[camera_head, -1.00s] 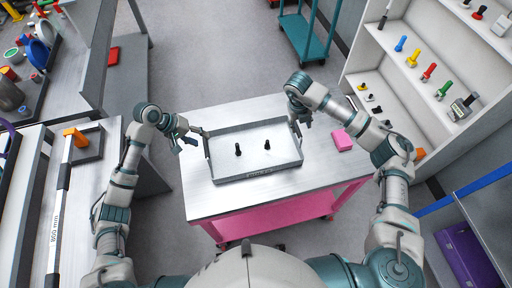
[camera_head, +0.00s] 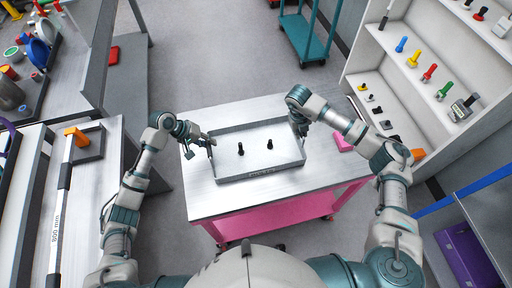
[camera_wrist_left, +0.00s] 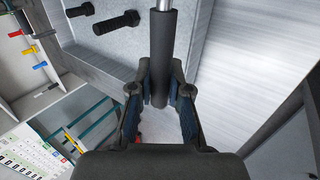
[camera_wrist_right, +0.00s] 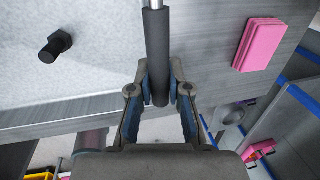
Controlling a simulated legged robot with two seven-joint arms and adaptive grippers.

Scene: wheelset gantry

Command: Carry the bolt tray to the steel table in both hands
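The bolt tray (camera_head: 262,177) is a shallow grey tray on the steel-topped pink cart (camera_head: 205,205) in the head view. I cannot tell whether the tray touches the cart top.
A pink block (camera_head: 343,142) lies right of the tray, partly behind my right arm. Steel-topped benches stand at left, one bearing a long gauge bar (camera_head: 60,215). A shelf (camera_head: 440,95) with coloured bolts is at right. A teal cart (camera_head: 305,40) stands behind on open floor.

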